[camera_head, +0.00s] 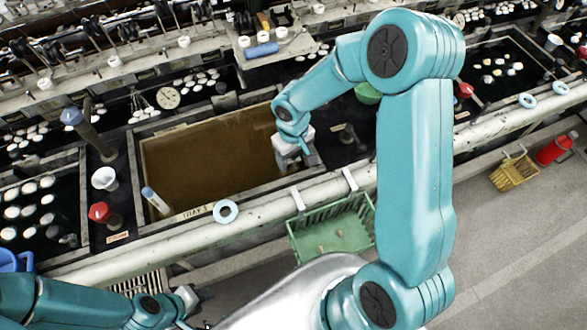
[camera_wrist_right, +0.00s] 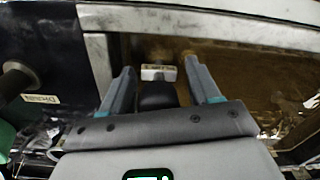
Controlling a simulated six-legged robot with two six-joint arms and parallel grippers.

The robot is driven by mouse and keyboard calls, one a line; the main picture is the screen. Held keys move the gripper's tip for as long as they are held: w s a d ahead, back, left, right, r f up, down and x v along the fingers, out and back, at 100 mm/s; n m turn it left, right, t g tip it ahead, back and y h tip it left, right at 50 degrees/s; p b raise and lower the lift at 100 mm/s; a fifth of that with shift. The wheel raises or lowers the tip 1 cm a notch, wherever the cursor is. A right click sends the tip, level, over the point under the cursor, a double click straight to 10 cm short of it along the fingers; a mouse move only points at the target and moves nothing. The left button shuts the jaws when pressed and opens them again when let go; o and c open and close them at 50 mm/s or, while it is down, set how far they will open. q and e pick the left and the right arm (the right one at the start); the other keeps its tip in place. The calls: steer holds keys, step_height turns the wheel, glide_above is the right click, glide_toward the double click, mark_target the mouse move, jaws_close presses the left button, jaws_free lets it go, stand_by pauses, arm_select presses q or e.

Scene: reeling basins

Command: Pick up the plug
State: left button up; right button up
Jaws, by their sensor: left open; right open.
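My right gripper (camera_head: 300,160) points down at the right end of the brown basin (camera_head: 215,205). In the right wrist view its two fingers (camera_wrist_right: 163,85) are spread apart. Between them is a dark, rounded piece with a pale, block-shaped top (camera_wrist_right: 158,73), which may be the plug. It is close to the fingers, but I cannot tell whether they touch it. In the head view my gripper hides this spot. My left gripper (camera_head: 195,298) is open at the lower left, in front of the bench and away from the basin.
A white-and-blue stick (camera_head: 155,200) leans in the basin's front left corner. A pale blue ring (camera_head: 226,211) lies on the front rail. A green crate (camera_head: 332,238) hangs below the rail. Red-handled valves (camera_head: 99,212) stand beside the basins. The basin's frame borders my right gripper.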

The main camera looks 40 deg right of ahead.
steer(key=shift+s+d+r, duration=0.1)
steer(key=shift+s, duration=0.05)
steer(key=shift+c, duration=0.3)
steer(key=c, duration=0.9)
